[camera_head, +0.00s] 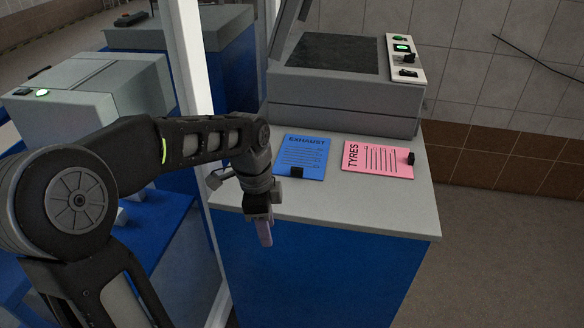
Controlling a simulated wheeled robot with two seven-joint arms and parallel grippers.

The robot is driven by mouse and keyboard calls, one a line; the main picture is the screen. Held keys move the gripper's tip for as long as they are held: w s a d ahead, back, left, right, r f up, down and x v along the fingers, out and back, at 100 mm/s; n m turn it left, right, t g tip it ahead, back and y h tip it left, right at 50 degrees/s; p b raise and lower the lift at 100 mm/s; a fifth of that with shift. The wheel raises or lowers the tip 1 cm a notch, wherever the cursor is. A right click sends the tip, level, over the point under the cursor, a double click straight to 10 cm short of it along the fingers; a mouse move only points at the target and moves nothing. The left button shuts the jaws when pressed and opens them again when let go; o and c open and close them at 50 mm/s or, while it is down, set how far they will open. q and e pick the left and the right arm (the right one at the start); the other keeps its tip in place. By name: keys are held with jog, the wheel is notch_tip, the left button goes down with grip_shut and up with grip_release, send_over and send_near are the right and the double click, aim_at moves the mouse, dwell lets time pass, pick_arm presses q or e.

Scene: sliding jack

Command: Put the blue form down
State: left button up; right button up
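The blue form (304,155), headed EXHAUST, lies flat on the light grey top of the blue cabinet. A small black block (296,172) sits at its lower edge. My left gripper (265,232) points down at the cabinet's front edge, to the left of and nearer than the blue form. It is apart from the form, and no form shows in it. Its fingers are seen nearly edge-on, so I cannot tell whether they are open or shut. My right gripper is not in view.
A pink form (377,160), headed TYRES, lies right of the blue one, with a black block at its right edge. A grey scanner-like machine (345,95) with its lid raised stands behind both. A white post (186,60) rises left of the cabinet (310,275).

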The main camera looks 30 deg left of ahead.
pick_arm(q)
jog(key=s+d+f+n+h, duration=0.1)
jog(key=d+f+n, duration=0.2)
jog(key=d+f, duration=0.55)
jog(key=d+f+n+h, duration=0.15)
jog(key=d+f, duration=0.35)
jog(key=f, duration=0.6)
jog(key=s+d+f+n, duration=0.9)
jog(key=s+d+f, duration=0.1)
jog(key=s+f, duration=0.4)
jog(key=shift+s+d+n, duration=0.2)
jog(key=shift+n, duration=0.15)
jog(key=shift+w, duration=0.1)
